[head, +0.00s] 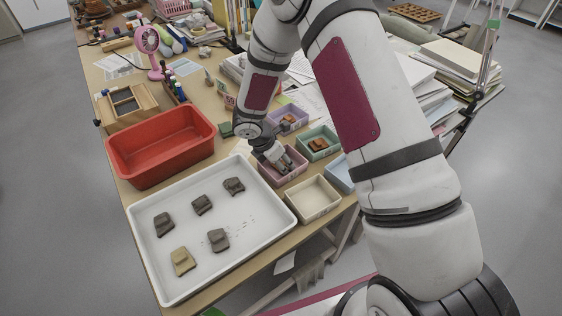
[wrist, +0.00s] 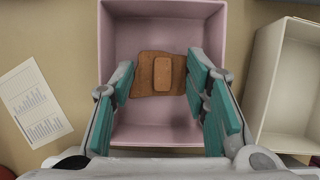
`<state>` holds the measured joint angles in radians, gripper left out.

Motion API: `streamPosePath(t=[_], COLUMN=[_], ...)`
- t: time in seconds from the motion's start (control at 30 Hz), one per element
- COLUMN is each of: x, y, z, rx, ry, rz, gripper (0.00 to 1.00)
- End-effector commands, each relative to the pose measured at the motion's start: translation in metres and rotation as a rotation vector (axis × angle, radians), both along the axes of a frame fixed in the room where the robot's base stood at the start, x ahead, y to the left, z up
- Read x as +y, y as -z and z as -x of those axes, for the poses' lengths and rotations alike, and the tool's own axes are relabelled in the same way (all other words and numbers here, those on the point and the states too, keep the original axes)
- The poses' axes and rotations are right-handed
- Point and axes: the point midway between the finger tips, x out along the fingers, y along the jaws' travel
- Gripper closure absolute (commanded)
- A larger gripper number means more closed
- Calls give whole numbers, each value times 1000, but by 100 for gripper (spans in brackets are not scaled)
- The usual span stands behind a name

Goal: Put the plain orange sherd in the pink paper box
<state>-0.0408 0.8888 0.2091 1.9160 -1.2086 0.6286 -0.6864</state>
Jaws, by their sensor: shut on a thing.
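The plain orange sherd (wrist: 142,74) shows in the wrist view as a brown-orange piece with a raised, lighter rectangular part. My gripper (wrist: 160,80) is shut on it, with a teal-padded finger at each side. The pink paper box (wrist: 164,135) lies around and below the sherd in this view. Whether the sherd touches the box floor cannot be told. In the head view my gripper (head: 276,159) points down into the pink box (head: 286,178), and the sherd is not clearly seen there.
A cream box (head: 313,211) stands beside the pink one, with green (head: 320,155), lilac and blue boxes close by. The white tray (head: 262,232) holds several grey sherds and a tan sherd (head: 182,261). A red tub (head: 160,160) stands behind the tray.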

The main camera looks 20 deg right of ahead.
Motion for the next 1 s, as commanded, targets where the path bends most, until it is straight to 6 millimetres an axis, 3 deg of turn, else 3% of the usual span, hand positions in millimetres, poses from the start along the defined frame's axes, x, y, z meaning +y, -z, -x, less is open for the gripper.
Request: streamPosePath(t=[0.33,0.37,0.4,0.77,1.0], x=[0,0,0,-1,14], y=[3,3,2,-1,-34], z=[-1,-1,-1,0,4], rx=[-1,-1,-2,-2,-5], ry=[0,0,0,0,-1], rz=[1,1,0,0,0], gripper=[85,53,49,49,49])
